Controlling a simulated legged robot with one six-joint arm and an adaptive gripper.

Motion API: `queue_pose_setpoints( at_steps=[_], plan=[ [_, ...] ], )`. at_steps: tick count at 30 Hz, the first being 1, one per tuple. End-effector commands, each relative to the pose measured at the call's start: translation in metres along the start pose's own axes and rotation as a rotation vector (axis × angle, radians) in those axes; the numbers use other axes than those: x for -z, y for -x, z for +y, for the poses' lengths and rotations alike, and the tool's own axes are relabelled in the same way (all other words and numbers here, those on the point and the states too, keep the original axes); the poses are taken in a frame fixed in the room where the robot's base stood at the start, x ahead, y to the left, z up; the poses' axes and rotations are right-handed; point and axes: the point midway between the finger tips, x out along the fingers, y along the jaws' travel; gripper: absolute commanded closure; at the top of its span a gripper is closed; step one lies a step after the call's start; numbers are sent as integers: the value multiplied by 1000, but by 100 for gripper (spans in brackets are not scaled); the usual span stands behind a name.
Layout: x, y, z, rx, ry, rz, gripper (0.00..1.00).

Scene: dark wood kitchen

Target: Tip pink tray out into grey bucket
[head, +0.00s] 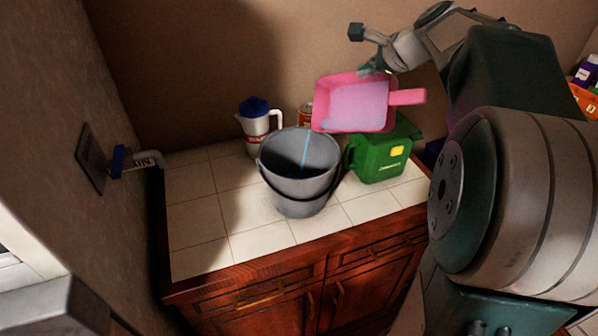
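The pink tray (335,89), with a stub handle at its right, is in the air above and right of the grey bucket. It is tilted, its open side facing me and its lower left corner near the bucket's rim. A pale lilac-blue layer shows inside it. My gripper (372,71) is at the tray's upper rim and appears shut on it; the fingertips are small and partly hidden. The grey bucket (300,192) stands upright on the tiled counter. A thin blue streak runs from below the tray's corner down into the bucket; the bucket's bottom is hidden.
A green bin (370,165) stands close right of the bucket. A white jug (256,127) with a blue lid stands behind left, and an orange-brown container (305,115) is partly hidden behind. The counter's front left (200,235) is clear.

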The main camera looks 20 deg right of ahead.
Motion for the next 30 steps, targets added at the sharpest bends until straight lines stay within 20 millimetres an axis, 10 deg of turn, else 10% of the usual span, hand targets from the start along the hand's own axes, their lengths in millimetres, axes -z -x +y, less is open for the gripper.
queue_pose_setpoints(
  at_steps=[30],
  plan=[
    [-31,7,13,77,160,102,100]
  ],
)
